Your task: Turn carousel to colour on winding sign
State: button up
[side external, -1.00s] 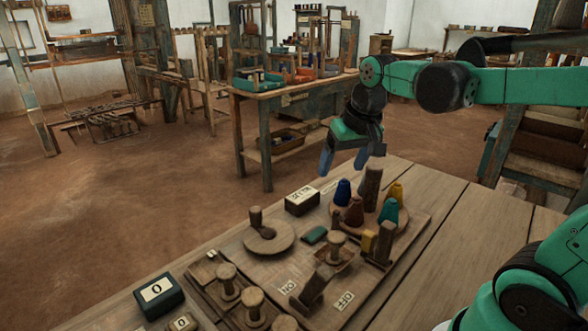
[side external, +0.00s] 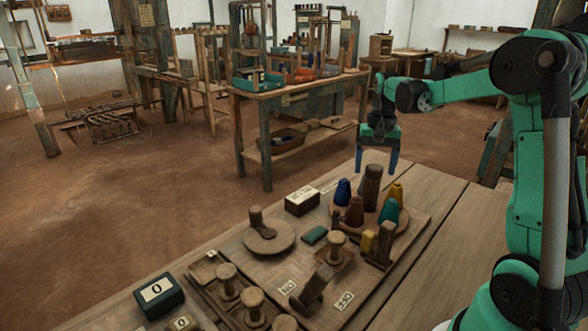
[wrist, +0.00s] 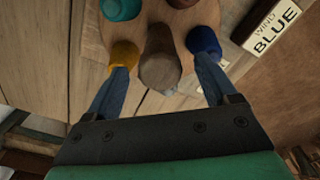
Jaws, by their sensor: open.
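The carousel is a round wooden disc (side external: 410,226) with a thick central post (side external: 370,188). Around the post stand a blue cone (side external: 343,192), a dark red cone (side external: 354,212), a teal cone (side external: 389,210) and a yellow cone (side external: 395,192). In the wrist view the winding sign (wrist: 274,32) reads "WIND BLUE"; it sits beside the blue cone (wrist: 203,42). My gripper (side external: 376,168) is open and empty, pointing down by the post's top. In the wrist view its fingers (wrist: 160,78) spread either side of the post (wrist: 160,60), overlapping the yellow (wrist: 124,54) and blue cones; contact cannot be told.
A wooden crank disc (side external: 269,237) with a knob, a green pad (side external: 314,235), a lever (side external: 312,290) between ON and OFF labels, and several round pegs share the bench. Bare planks lie right of the carousel.

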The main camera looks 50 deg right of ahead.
jog(key=shift+f, duration=0.2)
grip_shut()
jog(key=shift+n, duration=0.3)
jog(key=n, duration=0.9)
jog(key=shift+n, duration=2.2)
